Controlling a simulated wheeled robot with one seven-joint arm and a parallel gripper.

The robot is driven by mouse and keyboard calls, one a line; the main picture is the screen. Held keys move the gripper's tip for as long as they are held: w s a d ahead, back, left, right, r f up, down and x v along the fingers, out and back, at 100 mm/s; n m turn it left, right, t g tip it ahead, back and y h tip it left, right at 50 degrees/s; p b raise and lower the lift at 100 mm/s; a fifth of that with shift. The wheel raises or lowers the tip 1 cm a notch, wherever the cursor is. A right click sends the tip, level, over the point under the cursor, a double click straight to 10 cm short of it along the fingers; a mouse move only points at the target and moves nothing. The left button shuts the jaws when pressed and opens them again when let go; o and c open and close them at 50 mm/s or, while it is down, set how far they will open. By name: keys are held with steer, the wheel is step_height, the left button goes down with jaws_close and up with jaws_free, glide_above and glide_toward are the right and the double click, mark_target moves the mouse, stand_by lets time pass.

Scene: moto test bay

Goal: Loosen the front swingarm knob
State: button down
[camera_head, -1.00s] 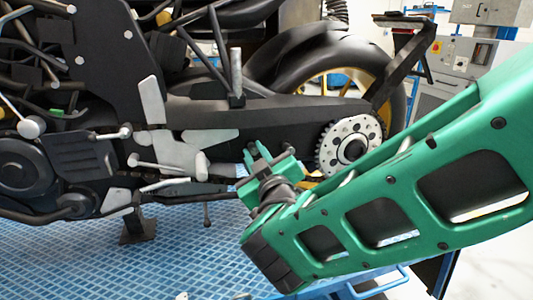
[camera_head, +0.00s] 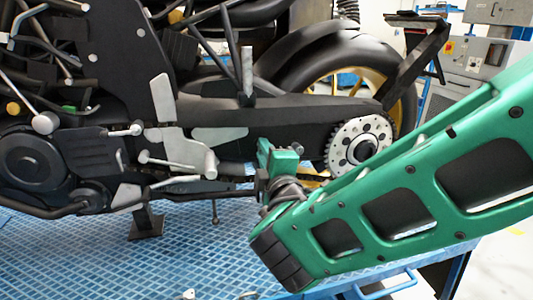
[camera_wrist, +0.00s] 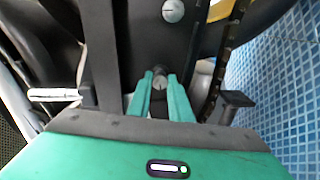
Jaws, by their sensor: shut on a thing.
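The black motorcycle's swingarm (camera_head: 290,118) runs from the middle of the head view to the silver rear sprocket (camera_head: 357,142). My green gripper (camera_head: 275,157) is at the lower side of the swingarm, left of the sprocket. In the wrist view, my gripper's two fingers (camera_wrist: 160,90) are shut on a small dark knob with a grey face (camera_wrist: 159,81), taken as the front swingarm knob. The fingers hide that knob in the head view. A second round grey knob or bolt head (camera_wrist: 173,11) shows beyond the fingertips in the wrist view.
The rear tyre (camera_head: 335,60) is behind the swingarm. Grey footrest parts (camera_head: 187,150) and an upright grey peg (camera_head: 247,70) are left of my gripper. The chain (camera_wrist: 228,45) and a dark peg (camera_wrist: 235,100) lie close by. Blue grid decking (camera_head: 190,255) is below.

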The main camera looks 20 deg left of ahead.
steer(key=shift+w+d+f+n, duration=0.1)
steer(key=shift+w+d+n, duration=0.1)
steer(key=shift+n, duration=1)
steer(key=c, duration=1.6)
jaws_free()
steer(key=shift+s+a, duration=0.1)
